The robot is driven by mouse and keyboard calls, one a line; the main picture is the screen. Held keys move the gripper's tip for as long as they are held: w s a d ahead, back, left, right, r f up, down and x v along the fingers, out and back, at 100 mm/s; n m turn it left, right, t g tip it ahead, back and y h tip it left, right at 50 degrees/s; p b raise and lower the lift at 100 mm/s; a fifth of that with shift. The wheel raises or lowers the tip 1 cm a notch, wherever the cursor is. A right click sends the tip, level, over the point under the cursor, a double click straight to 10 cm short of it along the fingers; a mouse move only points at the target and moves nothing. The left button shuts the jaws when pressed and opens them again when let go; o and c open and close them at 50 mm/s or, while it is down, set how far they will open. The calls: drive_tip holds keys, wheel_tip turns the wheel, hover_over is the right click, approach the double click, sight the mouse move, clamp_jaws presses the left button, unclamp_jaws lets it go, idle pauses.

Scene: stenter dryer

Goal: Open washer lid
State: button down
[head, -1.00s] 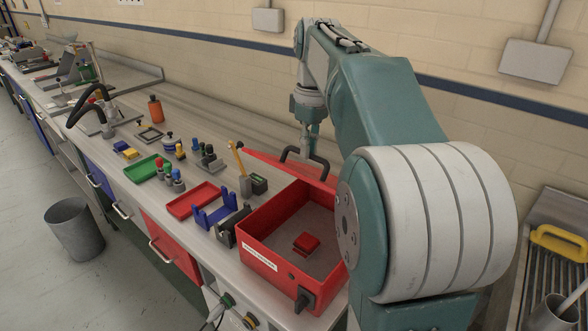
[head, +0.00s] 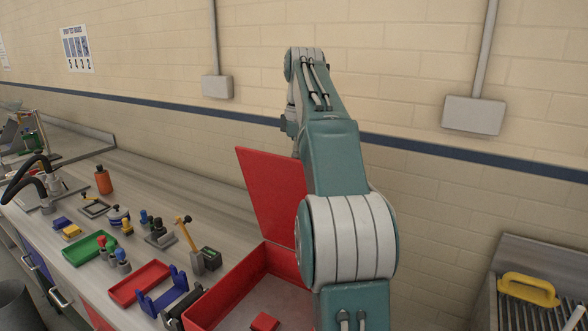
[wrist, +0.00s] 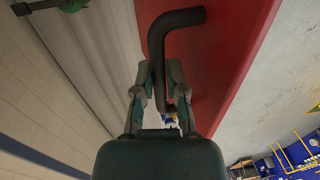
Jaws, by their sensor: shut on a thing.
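The red lid (head: 268,195) stands raised, roughly upright, at the back of the open red box (head: 238,288). The lid's black bent handle (wrist: 174,20) shows in the wrist view against the red lid face (wrist: 222,50). My gripper (wrist: 162,80) is shut on the handle, with one finger on each side of it. In the head view my arm hides the gripper, the handle and the right part of the lid. A small red block (head: 265,322) lies inside the box.
Left of the box are a blue cradle (head: 165,296), a red tray (head: 138,283), a green tray (head: 90,246) and a yellow-handled tool (head: 188,235). An orange bottle (head: 103,180) stands farther back. A brick wall (head: 250,50) rises behind the bench. A yellow-handled rack (head: 527,289) is at right.

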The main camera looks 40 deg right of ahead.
drive_tip(key=shift+w+d, duration=0.2)
drive_tip(key=shift+d, duration=0.1)
drive_tip(key=c, duration=0.7)
unclamp_jaws()
drive_tip(key=shift+w, duration=0.1)
drive_tip(key=shift+a, duration=0.1)
